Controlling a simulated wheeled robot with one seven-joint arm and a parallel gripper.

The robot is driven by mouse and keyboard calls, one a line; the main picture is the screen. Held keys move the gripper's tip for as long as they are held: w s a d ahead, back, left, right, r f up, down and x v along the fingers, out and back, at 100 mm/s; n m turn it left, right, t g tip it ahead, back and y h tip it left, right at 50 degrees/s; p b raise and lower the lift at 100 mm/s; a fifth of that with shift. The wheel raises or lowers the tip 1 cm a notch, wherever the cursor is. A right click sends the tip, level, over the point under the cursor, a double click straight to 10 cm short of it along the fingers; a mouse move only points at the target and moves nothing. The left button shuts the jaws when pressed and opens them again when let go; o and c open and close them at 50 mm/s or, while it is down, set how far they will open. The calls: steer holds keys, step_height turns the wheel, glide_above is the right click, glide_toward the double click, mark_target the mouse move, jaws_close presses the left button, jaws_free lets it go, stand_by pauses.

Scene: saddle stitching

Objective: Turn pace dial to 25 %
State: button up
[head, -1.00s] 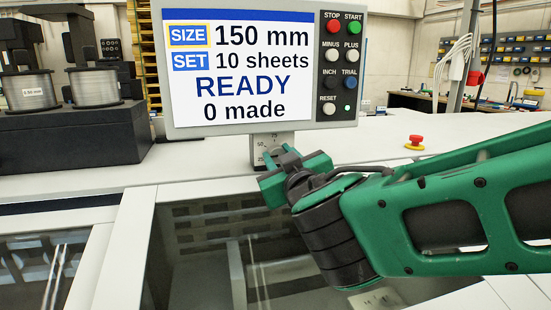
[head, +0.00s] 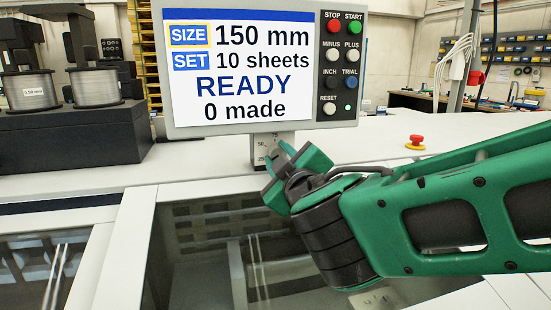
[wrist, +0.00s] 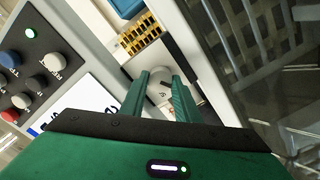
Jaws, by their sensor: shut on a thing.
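The pace dial (wrist: 160,87) is a pale round knob, seen between my fingers in the wrist view. Its grey scale plate (head: 262,147), with marks 25, 50 and 75 showing, sits under the screen in the head view. My gripper (head: 284,172) is in front of the plate and hides the knob there. In the wrist view my gripper (wrist: 161,80) has its two green fingers on either side of the knob, shut on it. I cannot read where the dial points.
The screen (head: 240,68) reads READY, 150 mm, 10 sheets, 0 made. A button panel (head: 341,65) stands to its right. A red emergency stop button (head: 415,142) is on the white top. Wire spools (head: 95,87) stand at left.

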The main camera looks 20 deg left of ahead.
steer(key=shift+s+a, duration=0.1)
steer(key=o, duration=1.1)
steer(key=shift+c, duration=0.2)
steer(key=v, duration=1)
steer(key=shift+s+d, duration=0.2)
steer(key=shift+d, duration=0.2)
steer(key=shift+w+f, duration=0.1)
